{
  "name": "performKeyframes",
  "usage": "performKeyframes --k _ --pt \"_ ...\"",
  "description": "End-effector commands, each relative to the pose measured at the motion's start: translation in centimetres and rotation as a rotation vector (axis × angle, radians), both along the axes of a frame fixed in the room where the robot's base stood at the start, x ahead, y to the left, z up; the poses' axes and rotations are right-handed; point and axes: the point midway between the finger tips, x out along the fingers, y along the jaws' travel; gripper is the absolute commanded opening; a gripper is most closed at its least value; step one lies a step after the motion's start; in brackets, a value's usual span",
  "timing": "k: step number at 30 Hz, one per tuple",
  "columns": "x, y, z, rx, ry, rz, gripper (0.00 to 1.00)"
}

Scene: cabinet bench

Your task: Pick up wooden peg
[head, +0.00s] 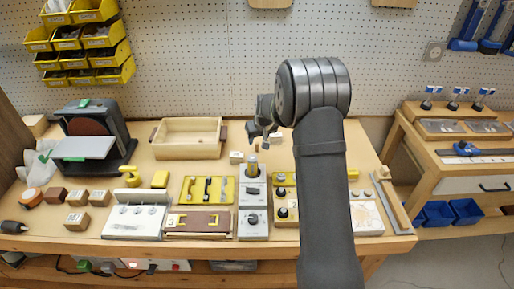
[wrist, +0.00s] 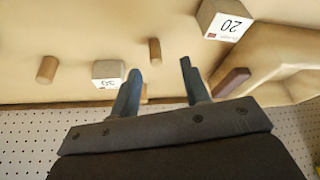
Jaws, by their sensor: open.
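Several small round wooden pegs show in the wrist view. One brown peg (wrist: 155,52) stands just beyond the gap between my fingertips. A second peg (wrist: 47,69) is at the left, and a third, lighter one (wrist: 144,93) is partly hidden by the left finger. My gripper (wrist: 159,67) is open with nothing between its fingers. In the head view my gripper (head: 262,131) hangs above the bench, right of the wooden tray. Pegs are too small there to match surely.
A block marked 20 (wrist: 224,20) and a block marked 30 (wrist: 109,70) stand near the pegs. The wooden tray (head: 187,123) lies left of my gripper. Grey and yellow fixtures (head: 207,190) crowd the bench's front. A pegboard (head: 190,50) rises behind.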

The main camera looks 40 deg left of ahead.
Motion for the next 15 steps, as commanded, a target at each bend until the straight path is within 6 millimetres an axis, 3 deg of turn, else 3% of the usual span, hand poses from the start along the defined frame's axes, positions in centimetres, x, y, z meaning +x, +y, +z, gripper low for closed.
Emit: performKeyframes --k 15 --pt "1.7 1.9 -4.3 -0.001 0.0 0.0 0.42"
